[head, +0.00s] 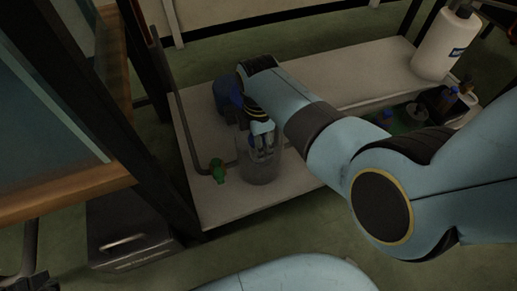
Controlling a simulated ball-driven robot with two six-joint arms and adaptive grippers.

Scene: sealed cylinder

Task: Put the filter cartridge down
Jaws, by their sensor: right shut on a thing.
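My right arm reaches in from the right over the white shelf, and its gripper (263,148) points down at a clear cylinder (262,170). The fingers show at the cylinder's upper part; whether they are inside it or in front of it is hard to tell. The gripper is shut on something. I take this to be the filter cartridge, but I cannot make out its shape between the fingers. A dark blue object (225,97) stands just behind and left of the gripper, partly hidden by it.
A green-handled part (217,171) sits on a grey pipe left of the cylinder. A large white bottle (444,45) and a dark holder with small bottles (444,102) are at the right. The white shelf (235,208) is bare at its front left. A dark post stands at left.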

